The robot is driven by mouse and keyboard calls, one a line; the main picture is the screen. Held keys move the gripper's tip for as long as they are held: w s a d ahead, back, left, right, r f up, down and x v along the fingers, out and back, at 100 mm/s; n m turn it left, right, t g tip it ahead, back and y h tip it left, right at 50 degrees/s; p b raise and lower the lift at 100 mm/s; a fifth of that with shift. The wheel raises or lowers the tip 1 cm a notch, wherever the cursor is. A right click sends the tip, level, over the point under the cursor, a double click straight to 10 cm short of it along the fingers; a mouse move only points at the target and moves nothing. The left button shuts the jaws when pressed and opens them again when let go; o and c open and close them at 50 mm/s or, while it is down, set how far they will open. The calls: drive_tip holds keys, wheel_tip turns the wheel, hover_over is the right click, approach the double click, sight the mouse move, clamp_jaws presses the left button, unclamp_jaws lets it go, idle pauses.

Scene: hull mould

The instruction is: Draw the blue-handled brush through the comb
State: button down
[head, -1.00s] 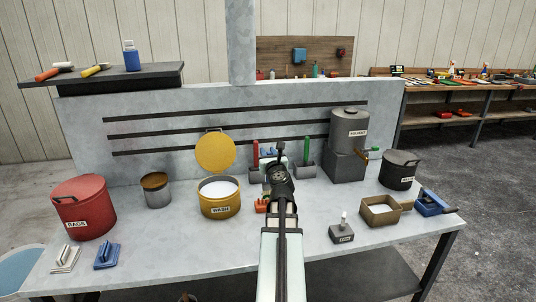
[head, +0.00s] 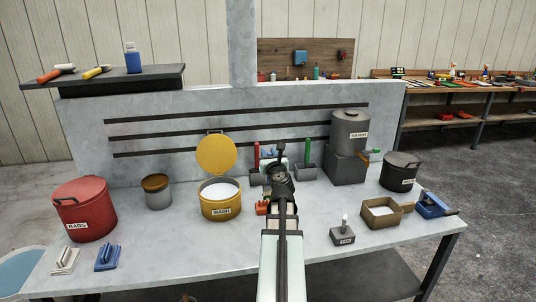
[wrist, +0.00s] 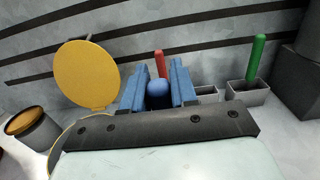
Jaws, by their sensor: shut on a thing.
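My gripper (wrist: 157,72) is shut on the blue-handled brush, with its two blue fingers on either side. The rounded blue end of the brush handle (wrist: 158,88) shows between the fingers in the wrist view. The bristles are hidden. In the head view my arm reaches over the middle of the bench and hides most of the grip. An orange-red piece (head: 261,208) shows beside my arm on the bench, partly covered; I cannot tell whether it is the comb.
The yellow WASH pot (head: 221,211) stands open left of my arm, its yellow lid (wrist: 86,74) upright behind. A red-handled tool (wrist: 160,62) and a green-handled tool (wrist: 255,60) stand behind in grey holders. A tan tray (head: 381,224) lies right.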

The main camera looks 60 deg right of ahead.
drive_tip(key=shift+s+a, duration=0.3)
drive_tip(key=shift+s, duration=0.05)
drive_tip(key=shift+w, duration=0.1)
drive_tip(key=shift+x, duration=1)
drive_tip(key=shift+f, duration=0.1)
drive_tip(key=shift+v, duration=1.05)
drive_tip(key=shift+d, duration=0.1)
